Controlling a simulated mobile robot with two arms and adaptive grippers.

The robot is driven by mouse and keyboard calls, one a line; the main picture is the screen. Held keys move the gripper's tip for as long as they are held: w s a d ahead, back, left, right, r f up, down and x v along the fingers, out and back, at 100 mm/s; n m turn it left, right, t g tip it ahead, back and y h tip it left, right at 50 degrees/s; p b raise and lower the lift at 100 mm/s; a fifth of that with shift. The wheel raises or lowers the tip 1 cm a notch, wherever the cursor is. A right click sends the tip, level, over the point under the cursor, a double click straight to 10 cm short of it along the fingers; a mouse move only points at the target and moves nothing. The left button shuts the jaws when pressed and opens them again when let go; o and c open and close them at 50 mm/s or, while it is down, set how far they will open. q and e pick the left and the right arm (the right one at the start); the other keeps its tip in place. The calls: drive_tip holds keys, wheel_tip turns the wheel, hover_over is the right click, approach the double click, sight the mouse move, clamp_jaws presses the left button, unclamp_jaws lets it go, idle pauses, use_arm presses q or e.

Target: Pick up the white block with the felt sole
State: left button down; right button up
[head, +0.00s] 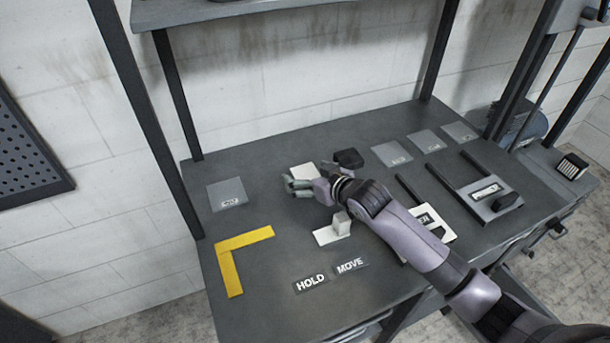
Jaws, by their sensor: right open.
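A small white block (341,223) stands upright on the table beside my right forearm, at one end of a flat white piece (326,236). Its underside is hidden, so I cannot see a felt sole. Another white piece (304,171) lies farther back, just behind my right gripper and partly hidden by it. My right gripper (291,186) reaches in from the lower right, low over the table. It is open, its fingers point left, and I see nothing held in it. My left gripper is not in view.
A yellow L-shaped piece (230,263) lies at the front left. HOLD (311,283) and MOVE (351,265) labels lie at the front. Grey square plates, including one at left (227,194), a black object (349,158) and a dark-railed fixture (486,194) occupy the table (270,240).

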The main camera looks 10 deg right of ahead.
drive_tip(key=shift+w, duration=0.1)
drive_tip(key=c, duration=1.5)
drive_tip(key=shift+r, duration=0.1)
